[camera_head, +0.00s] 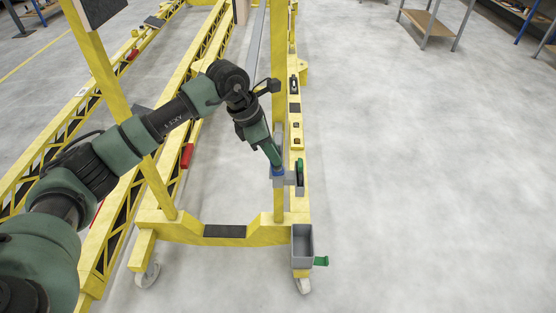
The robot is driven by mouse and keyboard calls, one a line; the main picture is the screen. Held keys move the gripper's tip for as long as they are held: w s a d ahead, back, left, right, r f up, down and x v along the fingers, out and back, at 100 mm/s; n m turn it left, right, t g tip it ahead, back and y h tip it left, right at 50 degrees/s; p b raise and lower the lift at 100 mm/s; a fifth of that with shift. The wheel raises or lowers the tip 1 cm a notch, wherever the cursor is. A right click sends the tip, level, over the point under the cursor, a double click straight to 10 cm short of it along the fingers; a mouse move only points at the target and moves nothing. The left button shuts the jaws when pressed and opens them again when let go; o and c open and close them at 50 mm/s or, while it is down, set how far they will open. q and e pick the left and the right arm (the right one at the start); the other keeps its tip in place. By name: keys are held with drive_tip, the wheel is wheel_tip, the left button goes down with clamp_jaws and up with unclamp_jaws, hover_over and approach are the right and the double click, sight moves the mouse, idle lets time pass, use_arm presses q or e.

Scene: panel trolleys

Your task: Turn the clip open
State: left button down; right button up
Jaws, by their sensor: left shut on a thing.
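My left arm comes in from the left, and its gripper (277,167) points down beside the yellow trolley's upright post. The gripper is shut at a small clip (285,181) of grey and blue parts on the post, just above the trolley's lower end. The fingertips cover part of the clip, so its exact position is hard to tell. A dark green upright piece (300,172) stands just to the right of it. My right gripper is not in view.
The yellow trolley frame (185,232) stands on castor wheels (147,275). A grey open box (302,244) with a green tab (321,261) is at its near right corner. More yellow frames lie left. The floor to the right is clear; a table (428,22) stands far back.

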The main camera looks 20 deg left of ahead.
use_arm(q)
drive_tip(key=shift+s+a+n+t+y, duration=0.15)
drive_tip(key=shift+n, duration=0.45)
drive_tip(key=shift+s+a+n+t+y, duration=0.1)
drive_tip(key=shift+n+t+y, duration=0.05)
drive_tip(key=shift+n, duration=0.45)
drive_tip(key=shift+s+a+n+t+y+b, duration=0.1)
drive_tip(key=shift+s+n+t+y+b, duration=0.1)
drive_tip(key=shift+n, duration=0.45)
drive_tip(key=shift+s+a+n+t+y+b, duration=0.1)
drive_tip(key=shift+n+t+y, duration=0.1)
drive_tip(key=shift+n, duration=0.45)
